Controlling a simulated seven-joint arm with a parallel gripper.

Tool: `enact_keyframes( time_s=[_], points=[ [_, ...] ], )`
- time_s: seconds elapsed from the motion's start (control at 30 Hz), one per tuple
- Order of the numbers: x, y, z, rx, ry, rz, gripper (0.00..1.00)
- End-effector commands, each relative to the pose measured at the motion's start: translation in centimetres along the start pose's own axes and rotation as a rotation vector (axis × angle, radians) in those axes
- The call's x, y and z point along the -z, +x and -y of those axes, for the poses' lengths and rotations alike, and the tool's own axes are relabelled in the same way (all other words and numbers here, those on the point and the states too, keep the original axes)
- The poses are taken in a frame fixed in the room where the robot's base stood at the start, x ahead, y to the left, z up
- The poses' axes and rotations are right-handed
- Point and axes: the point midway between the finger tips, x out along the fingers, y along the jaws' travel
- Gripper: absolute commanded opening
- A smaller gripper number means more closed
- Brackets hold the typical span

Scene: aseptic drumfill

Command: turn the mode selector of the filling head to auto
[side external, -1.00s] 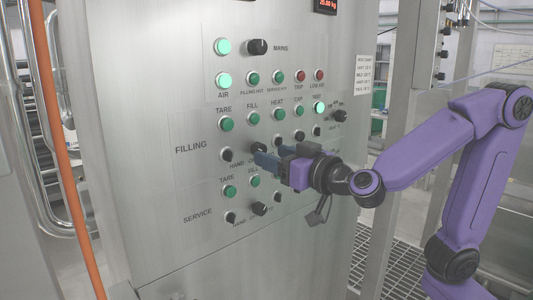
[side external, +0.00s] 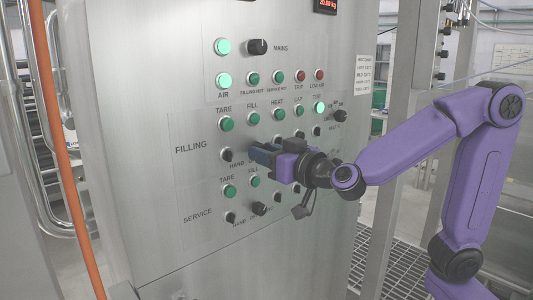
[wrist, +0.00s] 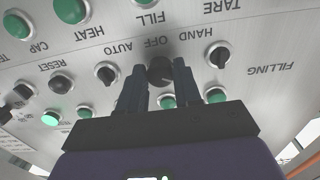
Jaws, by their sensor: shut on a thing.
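The mode selector of the filling head is a black rotary knob (wrist: 160,70) in the filling row, with HAND, OFF and AUTO printed beside it. In the wrist view the lettering is upside down, and the knob sits between my two fingers. My gripper (side external: 254,152) is shut on this knob, its fingers pointing at the panel. It also shows in the wrist view (wrist: 155,82). In the side view the fingers hide the knob. Which way its pointer faces cannot be told.
The steel panel (side external: 150,215) carries green buttons, red lamps and several other knobs. A smaller black selector (side external: 226,154) sits just left of my gripper. The service row knob (side external: 260,208) is below. An orange pipe (side external: 67,150) runs down at the left.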

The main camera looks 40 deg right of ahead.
Motion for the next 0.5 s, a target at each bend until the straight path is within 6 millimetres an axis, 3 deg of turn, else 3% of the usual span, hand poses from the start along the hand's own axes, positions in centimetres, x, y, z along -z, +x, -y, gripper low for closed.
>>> enact_keyframes(
  time_s=[0.27, 0.5],
  points=[
    [0.04, -0.03, 0.05, 0.001, 0.072, -0.001, 0.03],
    [0.07, -0.03, 0.09, 0.001, 0.242, -0.001, 0.03]
  ],
)
